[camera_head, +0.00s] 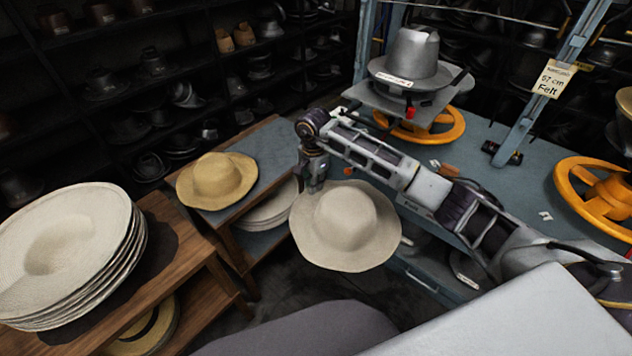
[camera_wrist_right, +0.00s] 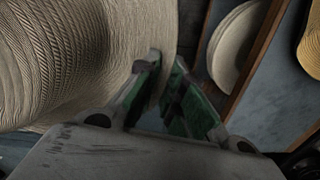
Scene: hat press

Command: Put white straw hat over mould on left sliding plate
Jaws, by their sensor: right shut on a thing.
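The white straw hat (camera_head: 346,226) hangs in the air right of the side table, its crown facing up and toward me. My right gripper (camera_head: 313,188) is shut on the far left part of its brim. In the right wrist view the brim (camera_wrist_right: 130,60) runs between the two green-padded fingers of the gripper (camera_wrist_right: 165,90). The grey metal mould (camera_head: 411,58) stands on a sliding plate (camera_head: 405,103) of the blue press, behind my right arm, with a small label on its brim. My left gripper is out of view.
A yellow straw hat (camera_head: 218,178) lies on the side table (camera_head: 262,150). A stack of pale hats (camera_head: 68,240) is on the wooden table at left. Orange handwheels (camera_head: 437,124) sit on the blue press table (camera_head: 500,185). Dark shelves with moulds line the back.

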